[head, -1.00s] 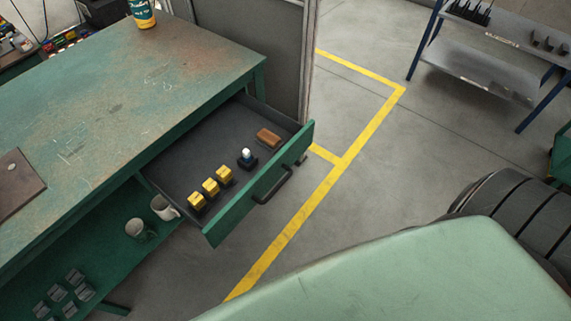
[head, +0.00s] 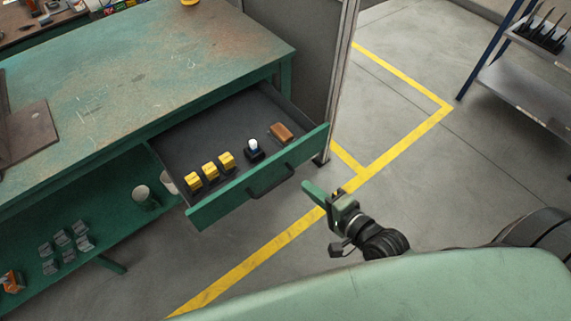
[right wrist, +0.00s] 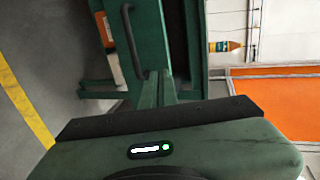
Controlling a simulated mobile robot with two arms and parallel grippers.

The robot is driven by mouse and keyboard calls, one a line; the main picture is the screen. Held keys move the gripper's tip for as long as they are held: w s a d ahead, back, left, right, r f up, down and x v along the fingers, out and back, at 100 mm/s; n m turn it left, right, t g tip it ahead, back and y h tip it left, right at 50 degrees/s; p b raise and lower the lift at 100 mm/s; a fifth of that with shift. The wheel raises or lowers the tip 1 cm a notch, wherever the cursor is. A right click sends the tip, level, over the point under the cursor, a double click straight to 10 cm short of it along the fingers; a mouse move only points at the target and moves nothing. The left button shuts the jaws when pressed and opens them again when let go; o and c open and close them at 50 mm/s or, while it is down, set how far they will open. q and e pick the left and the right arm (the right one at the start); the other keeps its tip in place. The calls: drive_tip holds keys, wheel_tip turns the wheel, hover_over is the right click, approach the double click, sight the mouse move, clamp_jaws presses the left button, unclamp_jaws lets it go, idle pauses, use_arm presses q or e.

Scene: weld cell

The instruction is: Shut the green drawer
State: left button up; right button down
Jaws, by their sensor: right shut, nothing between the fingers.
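The green drawer (head: 213,207) stands pulled out from under the green workbench (head: 285,75), with its front panel and dark handle (head: 270,181) facing me. Inside it lie several yellow blocks (head: 210,170), a dark piece with a white top (head: 254,150) and a brown block (head: 282,133). My right gripper (head: 315,193) is shut and empty, to the right of the drawer front and apart from it in the head view. In the right wrist view the drawer handle (right wrist: 131,40) shows beyond the shut fingers (right wrist: 157,88). My left gripper is not in view.
A grey partition (head: 315,60) stands behind the drawer. Cups (head: 143,196) and several small grey parts (head: 65,245) sit on the bench's lower shelf. A metal rack (head: 510,80) stands at the right. The floor before the drawer, with its yellow line (head: 260,256), is clear.

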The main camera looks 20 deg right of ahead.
approach(276, 160)
drive_tip(key=x, duration=0.5)
drive_tip(key=shift+w+f, duration=0.1)
drive_tip(key=shift+f, duration=0.05)
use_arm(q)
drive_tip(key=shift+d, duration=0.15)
use_arm(e)
drive_tip(key=shift+x, duration=0.75)
drive_tip(key=shift+w, duration=0.1)
